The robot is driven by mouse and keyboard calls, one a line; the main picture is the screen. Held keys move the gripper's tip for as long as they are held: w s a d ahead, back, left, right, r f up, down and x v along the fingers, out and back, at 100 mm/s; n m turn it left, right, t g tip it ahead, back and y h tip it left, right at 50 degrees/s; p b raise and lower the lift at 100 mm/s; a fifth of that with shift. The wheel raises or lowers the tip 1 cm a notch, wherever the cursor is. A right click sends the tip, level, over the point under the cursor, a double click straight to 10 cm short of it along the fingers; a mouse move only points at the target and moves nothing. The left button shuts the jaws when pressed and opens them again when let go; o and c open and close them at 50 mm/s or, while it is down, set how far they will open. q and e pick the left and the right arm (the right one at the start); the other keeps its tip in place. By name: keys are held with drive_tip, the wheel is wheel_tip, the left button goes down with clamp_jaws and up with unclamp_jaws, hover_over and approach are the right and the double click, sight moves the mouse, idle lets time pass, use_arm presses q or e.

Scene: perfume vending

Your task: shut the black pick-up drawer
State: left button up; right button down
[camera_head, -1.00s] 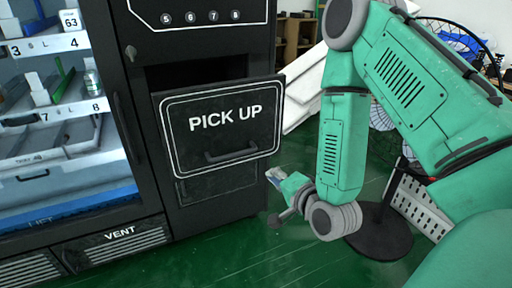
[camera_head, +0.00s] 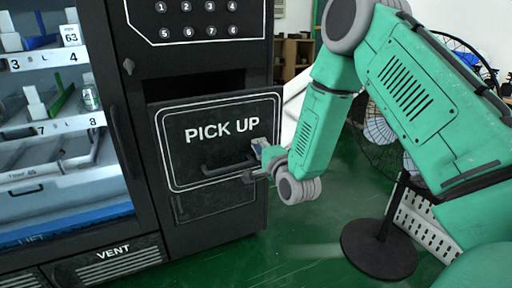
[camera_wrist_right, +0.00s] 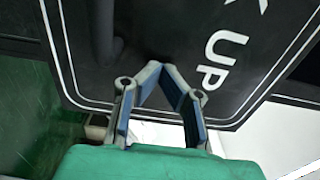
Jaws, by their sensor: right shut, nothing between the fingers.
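The black pick-up drawer (camera_head: 185,155), lettered PICK UP in white, is in the front of the vending machine. It stands partly open, with a dark gap above its front panel. Its handle (camera_head: 226,166) is low on the panel. My right gripper (camera_head: 256,158) is at the right part of the panel, beside the handle's right end. In the right wrist view, my right gripper's fingertips (camera_wrist_right: 159,69) meet in front of the drawer panel (camera_wrist_right: 165,30), with nothing between them. I cannot tell for sure whether they touch it. My left gripper is out of view.
The vending machine's lit glass compartment (camera_head: 60,120) is at the left, with a vent (camera_head: 112,262) below. A keypad panel (camera_head: 198,20) is above the drawer. A black round stand base (camera_head: 380,250) and a fan (camera_head: 460,50) are at the right. Green floor lies between.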

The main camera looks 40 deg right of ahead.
drive_tip(key=shift+w, duration=0.4)
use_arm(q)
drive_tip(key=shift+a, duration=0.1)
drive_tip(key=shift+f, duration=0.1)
